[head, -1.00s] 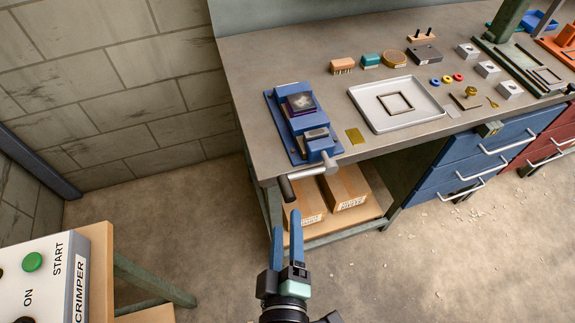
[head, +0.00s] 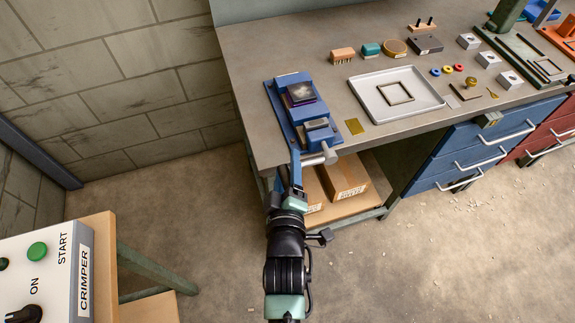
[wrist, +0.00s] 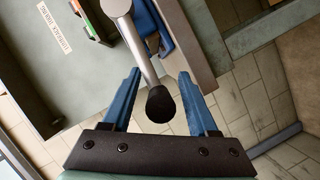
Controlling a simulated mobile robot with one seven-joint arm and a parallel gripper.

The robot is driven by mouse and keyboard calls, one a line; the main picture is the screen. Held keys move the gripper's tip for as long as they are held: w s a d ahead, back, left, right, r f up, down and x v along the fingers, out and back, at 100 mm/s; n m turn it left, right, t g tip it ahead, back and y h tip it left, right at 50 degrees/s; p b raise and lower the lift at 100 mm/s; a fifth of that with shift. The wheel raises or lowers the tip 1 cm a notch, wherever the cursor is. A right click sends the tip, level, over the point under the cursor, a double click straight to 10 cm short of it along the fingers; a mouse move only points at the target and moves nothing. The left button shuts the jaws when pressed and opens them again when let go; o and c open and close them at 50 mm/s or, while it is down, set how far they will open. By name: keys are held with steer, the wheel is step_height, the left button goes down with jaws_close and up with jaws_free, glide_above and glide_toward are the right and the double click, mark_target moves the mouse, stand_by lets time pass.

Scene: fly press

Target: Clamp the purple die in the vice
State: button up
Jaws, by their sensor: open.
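The blue vice (head: 276,106) is fixed at the left front corner of the bench. The purple die (head: 299,97), with a grey top face, sits in it between the jaw blocks; I cannot tell if the jaws touch it. The vice's grey handle (head: 318,159) sticks out at the front edge, and it also shows in the wrist view (wrist: 143,58) with a black knob (wrist: 160,104). My gripper (head: 296,165) is open at the front of the vice. In the wrist view its blue fingers (wrist: 159,74) stand on either side of the handle, the knob between them.
A white tray (head: 425,112) with a square frame lies right of the vice, with a brass plate (head: 354,127) between them. Cardboard boxes (head: 343,177) stand on the shelf below. A crimper control box (head: 45,265) is at the lower left.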

steer(key=shift+w, duration=0.15)
steer(key=shift+f, duration=0.15)
jaws_close()
